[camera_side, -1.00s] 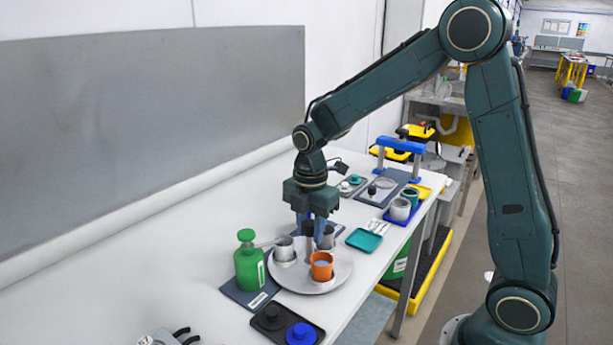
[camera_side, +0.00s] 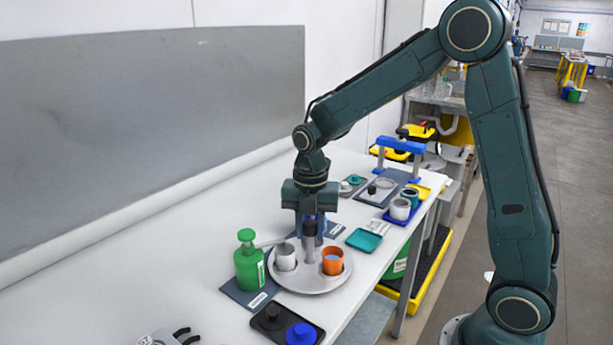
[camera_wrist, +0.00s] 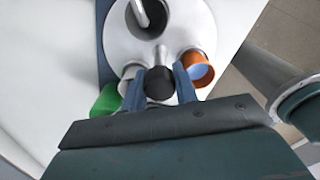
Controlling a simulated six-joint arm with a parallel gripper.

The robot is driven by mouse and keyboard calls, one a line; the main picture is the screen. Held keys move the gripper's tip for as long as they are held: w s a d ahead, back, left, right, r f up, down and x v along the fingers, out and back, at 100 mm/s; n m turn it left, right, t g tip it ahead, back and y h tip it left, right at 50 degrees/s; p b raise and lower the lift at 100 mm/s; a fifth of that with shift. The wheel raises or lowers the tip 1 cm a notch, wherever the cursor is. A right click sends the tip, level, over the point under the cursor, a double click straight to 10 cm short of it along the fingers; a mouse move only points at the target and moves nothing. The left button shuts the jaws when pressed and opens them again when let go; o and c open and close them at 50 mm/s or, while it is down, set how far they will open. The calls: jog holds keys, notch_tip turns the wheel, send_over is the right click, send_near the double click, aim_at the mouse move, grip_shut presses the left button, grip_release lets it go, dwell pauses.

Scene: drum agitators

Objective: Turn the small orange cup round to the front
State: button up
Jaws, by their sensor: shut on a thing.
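The small orange cup (camera_side: 332,263), with something bluish inside, stands on the right part of a round grey turntable (camera_side: 312,287). In the wrist view the orange cup (camera_wrist: 203,73) is right of my fingers. My gripper (camera_side: 310,238) points straight down at the turntable's centre. Its fingers are shut on the dark-topped central post (camera_wrist: 160,84), one on each side. A pale grey cup (camera_side: 285,258) stands on the turntable's left part. A grey cup with a rod (camera_wrist: 152,14) shows at the top of the wrist view; my gripper mostly hides it in the side view.
A green bottle (camera_side: 248,262) stands close beside the turntable's left edge. A dark tray with a blue knob (camera_side: 301,334) lies in front. A teal tray (camera_side: 364,240) is to the right.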

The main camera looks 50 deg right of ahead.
jog(key=o, duration=0.8)
jog(key=shift+r, duration=3)
